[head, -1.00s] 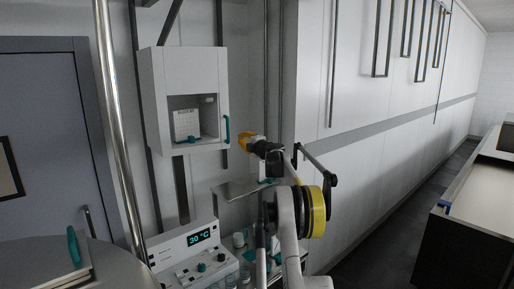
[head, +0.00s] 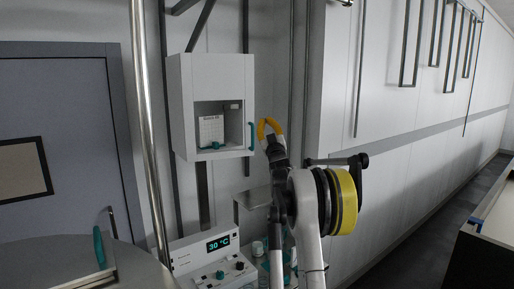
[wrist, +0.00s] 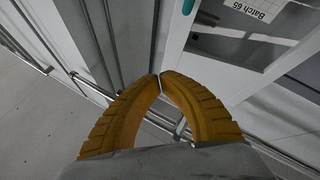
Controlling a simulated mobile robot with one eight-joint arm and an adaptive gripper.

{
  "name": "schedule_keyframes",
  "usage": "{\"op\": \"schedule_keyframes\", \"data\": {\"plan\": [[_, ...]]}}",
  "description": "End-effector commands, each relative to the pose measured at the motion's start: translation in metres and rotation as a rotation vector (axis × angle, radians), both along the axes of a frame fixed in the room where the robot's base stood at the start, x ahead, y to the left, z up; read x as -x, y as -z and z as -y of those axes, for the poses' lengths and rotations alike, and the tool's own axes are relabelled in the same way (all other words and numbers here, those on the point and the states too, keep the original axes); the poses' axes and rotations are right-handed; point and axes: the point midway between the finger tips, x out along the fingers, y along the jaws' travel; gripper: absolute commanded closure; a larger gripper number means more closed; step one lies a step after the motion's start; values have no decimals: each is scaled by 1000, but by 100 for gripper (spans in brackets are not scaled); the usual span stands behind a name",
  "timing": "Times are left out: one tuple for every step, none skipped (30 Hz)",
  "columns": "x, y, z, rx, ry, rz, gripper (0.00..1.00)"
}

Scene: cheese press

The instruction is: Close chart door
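The white chart box (head: 182,107) hangs on the wall in the head view. Its front door (head: 228,92) has a window with a chart labelled "Batch 65" (head: 211,129) behind it, and a teal handle (head: 252,136) at the right edge. The door looks flush or nearly flush; a small gap cannot be ruled out. My gripper (head: 268,121), with yellow fingers, is just right of the handle, apart from it in the picture. In the wrist view the fingertips (wrist: 159,78) meet with nothing between them. The teal handle (wrist: 188,5) shows at the top edge, beyond the fingers.
A metal pole (head: 148,130) stands left of the box. A control panel reading 30 °C (head: 219,243) and a small shelf (head: 250,198) are below it. A rounded metal vat (head: 60,262) is at lower left. A wall corner is to the right of my arm.

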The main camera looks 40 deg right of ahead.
Motion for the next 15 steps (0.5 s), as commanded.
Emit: {"op": "schedule_keyframes", "data": {"plan": [[3,-4,-3,-111,-21,92,100],[5,-5,-4,-182,-33,150,100],[9,-4,-4,-279,-48,225,100],[11,-2,-4,-352,-59,280,100],[13,1,-4,-425,-71,334,100],[16,7,-4,-524,-87,406,100],[17,12,-5,-599,-99,459,100],[18,19,-6,-675,-110,511,100],[19,28,-9,-777,-125,579,100],[18,36,-11,-854,-136,628,100],[18,45,-13,-930,-146,676,100],[16,57,-18,-1027,-160,736,100],[15,66,-22,-1097,-168,778,100],[14,75,-26,-1164,-176,817,100],[11,86,-32,-1246,-186,865,100]]}}
